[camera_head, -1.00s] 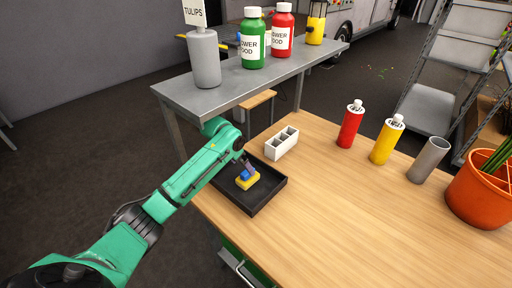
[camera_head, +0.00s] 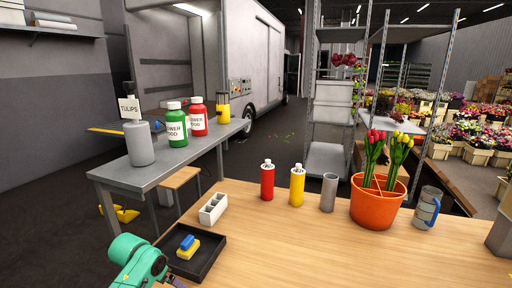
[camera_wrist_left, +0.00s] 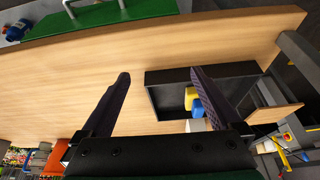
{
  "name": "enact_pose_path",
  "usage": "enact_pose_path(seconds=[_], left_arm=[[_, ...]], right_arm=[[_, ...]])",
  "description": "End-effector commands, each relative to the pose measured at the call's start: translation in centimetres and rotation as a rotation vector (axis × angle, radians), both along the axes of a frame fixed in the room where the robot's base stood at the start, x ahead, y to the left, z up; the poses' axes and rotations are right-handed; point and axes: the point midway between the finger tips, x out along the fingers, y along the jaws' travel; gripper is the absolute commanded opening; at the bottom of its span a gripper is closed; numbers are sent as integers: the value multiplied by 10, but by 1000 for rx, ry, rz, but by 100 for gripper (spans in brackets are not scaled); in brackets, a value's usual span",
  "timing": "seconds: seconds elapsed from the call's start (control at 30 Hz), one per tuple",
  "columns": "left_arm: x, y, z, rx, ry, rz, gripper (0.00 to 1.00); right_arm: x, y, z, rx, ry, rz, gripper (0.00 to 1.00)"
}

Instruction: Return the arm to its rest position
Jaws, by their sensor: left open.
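My left arm shows as a green joint at the bottom left of the head view, in front of the black tray. My left gripper shows in the left wrist view (camera_wrist_left: 159,74), its two dark fingers wide apart with nothing between them. It is above the wooden table (camera_head: 330,245), which also shows in the wrist view (camera_wrist_left: 75,85). The tray (camera_head: 208,262) holds a yellow block (camera_head: 188,251) with a blue piece (camera_head: 187,242) on it. In the wrist view one finger partly covers the tray (camera_wrist_left: 165,103). My right gripper is in neither view.
A white divided holder (camera_head: 213,208) stands behind the tray. A red bottle (camera_head: 267,182), a yellow bottle (camera_head: 297,187), a grey cylinder (camera_head: 329,193) and an orange pot of tulips (camera_head: 374,205) stand further right. A grey bench (camera_head: 180,160) is at the back left.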

Motion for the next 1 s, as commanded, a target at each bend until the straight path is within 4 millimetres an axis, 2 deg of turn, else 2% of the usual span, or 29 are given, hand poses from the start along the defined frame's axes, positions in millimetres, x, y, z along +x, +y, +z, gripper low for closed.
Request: enact_pose_path(seconds=[0.1, 0.27, 0.5, 0.73, 1.0], left_arm=[[-18, -16, -15, -2, 9, -22, 97], [-49, -37, -34, -5, 17, -43, 97], [-110, -58, -53, -13, 24, -28, 97], [-168, -56, -55, -8, 33, 45, 97], [-229, -34, -46, 28, 56, 168, 97]], right_arm=[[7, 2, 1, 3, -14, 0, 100], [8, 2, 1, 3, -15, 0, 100], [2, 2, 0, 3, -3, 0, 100], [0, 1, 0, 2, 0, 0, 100], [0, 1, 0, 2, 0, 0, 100]])
